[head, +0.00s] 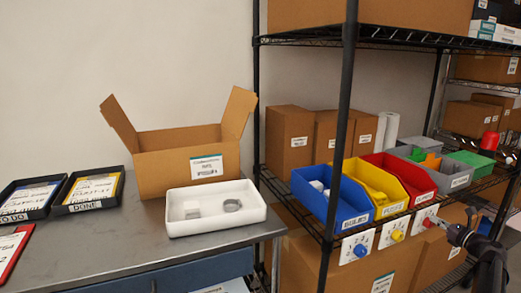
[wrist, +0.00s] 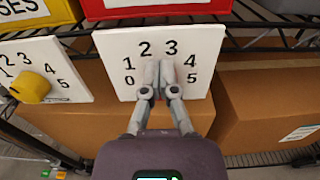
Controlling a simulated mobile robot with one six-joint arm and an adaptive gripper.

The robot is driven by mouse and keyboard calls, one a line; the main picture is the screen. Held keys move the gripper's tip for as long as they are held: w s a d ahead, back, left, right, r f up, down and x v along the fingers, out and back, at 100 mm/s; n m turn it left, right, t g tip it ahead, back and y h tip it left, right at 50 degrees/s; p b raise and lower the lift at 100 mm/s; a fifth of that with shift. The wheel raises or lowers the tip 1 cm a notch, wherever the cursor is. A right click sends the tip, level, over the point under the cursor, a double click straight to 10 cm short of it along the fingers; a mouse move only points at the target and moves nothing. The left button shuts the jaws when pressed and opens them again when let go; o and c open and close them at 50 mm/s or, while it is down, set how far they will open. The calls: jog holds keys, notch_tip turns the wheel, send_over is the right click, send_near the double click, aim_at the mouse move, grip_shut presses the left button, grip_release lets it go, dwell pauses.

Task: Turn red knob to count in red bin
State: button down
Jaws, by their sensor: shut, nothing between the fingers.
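The red bin (head: 402,172) sits on the shelf between the yellow and grey bins. I make out no items in its visible inside, but its floor is partly hidden. Its lower front shows at the top of the wrist view (wrist: 150,8). The white dial plate (wrist: 120,52) below it carries numbers 0 to 5. The red knob (head: 428,222) shows on this plate in the head view. In the wrist view my fingers hide nearly all of it, so its pointer setting cannot be read. My gripper (wrist: 159,68) is shut in front of the dial's centre, with nothing seen held.
A yellow knob (wrist: 30,87) on its own plate is close on the left. The blue knob (head: 360,250) is further left. Cardboard boxes (wrist: 255,105) stand below the wire shelf. A white tray (head: 180,226) with small parts lies on the table.

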jog(key=shift+a+r+p, duration=0.1)
jog(key=shift+r+p, duration=0.25)
jog(key=shift+p, duration=0.05)
jog(key=shift+s, duration=0.15)
dwell(0.5)
jog(key=shift+v, duration=2.95)
